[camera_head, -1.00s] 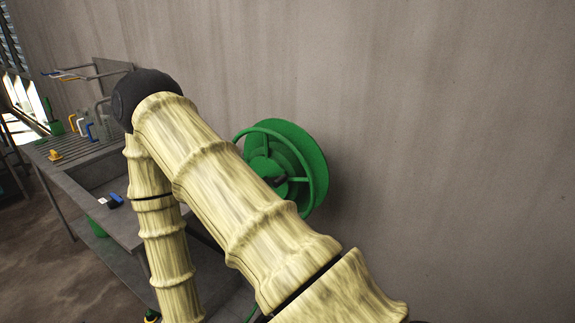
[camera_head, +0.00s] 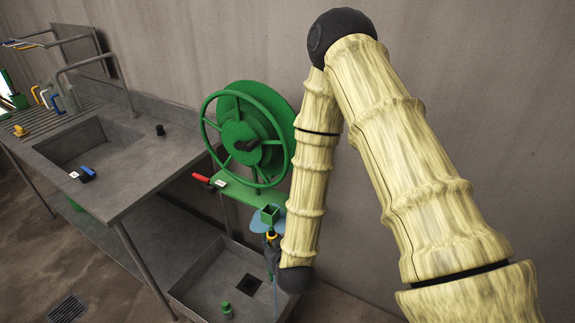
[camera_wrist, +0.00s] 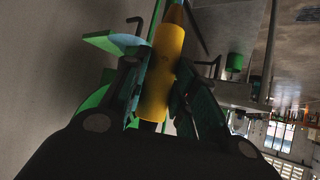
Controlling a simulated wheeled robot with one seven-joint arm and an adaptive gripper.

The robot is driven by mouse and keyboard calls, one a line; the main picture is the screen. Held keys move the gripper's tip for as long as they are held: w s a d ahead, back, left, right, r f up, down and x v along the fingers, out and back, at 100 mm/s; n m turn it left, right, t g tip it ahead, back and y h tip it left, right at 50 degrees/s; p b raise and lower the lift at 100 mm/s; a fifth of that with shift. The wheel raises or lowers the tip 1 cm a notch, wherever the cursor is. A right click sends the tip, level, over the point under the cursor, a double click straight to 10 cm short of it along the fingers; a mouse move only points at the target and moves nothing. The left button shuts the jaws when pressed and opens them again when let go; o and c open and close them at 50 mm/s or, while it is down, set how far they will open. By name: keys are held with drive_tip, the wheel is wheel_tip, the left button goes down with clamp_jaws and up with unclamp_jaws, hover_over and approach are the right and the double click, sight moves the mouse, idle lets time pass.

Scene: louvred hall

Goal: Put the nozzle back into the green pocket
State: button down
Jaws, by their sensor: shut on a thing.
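My gripper (camera_head: 272,240) is low beside the wall in the head view, mostly hidden behind my own arm's end. It is shut on the yellow nozzle (camera_wrist: 163,75), which lies lengthwise between the two fingers in the wrist view. A small yellow part of the nozzle (camera_head: 271,236) also shows in the head view. The green pocket (camera_head: 270,213), a small square open-topped holder, is just above the gripper in the head picture, below the green reel. I cannot tell whether nozzle and pocket touch.
The green hose reel (camera_head: 250,135) is on the wall, with a red-handled tool (camera_head: 207,181) at its lower left. A grey sink bench (camera_head: 130,175) stands left, with a blue-and-black item (camera_head: 86,174) on its edge. A low grey basin (camera_head: 205,285) with a green-topped object (camera_head: 227,310) lies below.

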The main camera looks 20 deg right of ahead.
drive_tip(key=w+d+r+m+g+h+p, duration=0.1)
drive_tip(key=w+d+r+m+h, duration=0.25)
drive_tip(key=w, duration=0.25)
drive_tip(key=w+d+r+m+g+h+p, duration=0.1)
drive_tip(key=w+d+r+m+h, duration=0.15)
drive_tip(key=w+r, duration=0.3)
drive_tip(key=w+a+r+m+g+h+p, duration=0.25)
drive_tip(key=w+r+m+g+h, duration=0.2)
drive_tip(key=r+m, duration=0.3)
wheel_tip(320, 180, down, 8)
drive_tip(key=b, duration=0.5)
drive_tip(key=shift+n+y, duration=0.35)
drive_tip(key=shift+y, duration=0.1)
drive_tip(key=shift+w+a+f, duration=0.1)
drive_tip(key=shift+a+f, duration=0.05)
drive_tip(key=shift+a, duration=0.05)
drive_tip(key=shift+p, duration=0.3)
drive_tip(key=shift+f, duration=0.15)
drive_tip(key=shift+f+b, duration=0.3)
drive_tip(key=shift+f, duration=0.05)
drive_tip(key=shift+f+b, duration=0.9)
drive_tip(key=shift+f, duration=1.6)
